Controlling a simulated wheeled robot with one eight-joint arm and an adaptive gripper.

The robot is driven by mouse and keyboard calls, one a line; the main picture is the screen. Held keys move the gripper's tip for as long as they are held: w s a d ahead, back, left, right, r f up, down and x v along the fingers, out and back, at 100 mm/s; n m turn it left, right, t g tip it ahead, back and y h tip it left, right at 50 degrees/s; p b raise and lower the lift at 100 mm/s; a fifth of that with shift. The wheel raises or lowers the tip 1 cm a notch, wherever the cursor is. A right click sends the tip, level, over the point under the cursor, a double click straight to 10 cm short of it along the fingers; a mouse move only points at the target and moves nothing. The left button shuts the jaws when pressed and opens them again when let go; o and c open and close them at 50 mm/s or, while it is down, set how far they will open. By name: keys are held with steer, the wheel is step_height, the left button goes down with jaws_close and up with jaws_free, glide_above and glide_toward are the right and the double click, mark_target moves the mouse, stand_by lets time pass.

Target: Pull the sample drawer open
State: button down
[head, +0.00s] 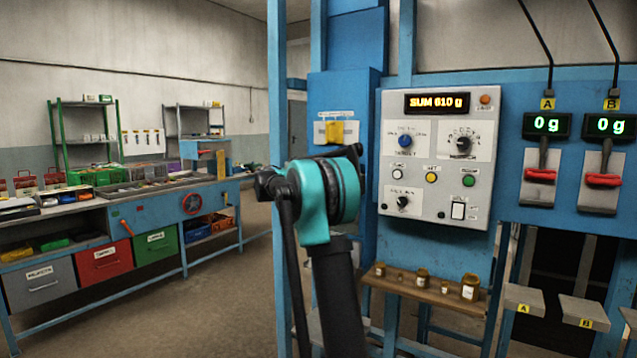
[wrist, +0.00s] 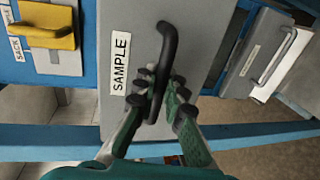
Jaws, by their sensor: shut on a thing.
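The sample drawer (wrist: 125,22) fills the middle of the wrist view as a grey front with a white label reading SAMPLE (wrist: 120,63). Its black bar handle (wrist: 168,42) runs down the front, right of the label. My gripper (wrist: 160,92) is shut on the lower part of this handle, with one finger on each side. I cannot tell from this angle whether the drawer front stands out from its frame. In the head view my teal and black arm is in the middle, and neither the gripper nor the sample drawer can be made out behind it.
A yellow handle (wrist: 48,38) sits left of the drawer; it also shows on the blue column (head: 335,131). A control panel (head: 440,155) and a shelf of small jars (head: 425,290) are to the right. Open floor (head: 225,300) lies left of my arm.

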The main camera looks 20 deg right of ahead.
steer(key=f+v, duration=0.1)
steer(key=v, duration=0.6)
steer(key=shift+f, duration=0.25)
steer(key=shift+a, duration=0.1)
steer(key=c, duration=1.6)
jaws_free()
steer(key=v, duration=1.2)
steer(key=shift+f, duration=0.1)
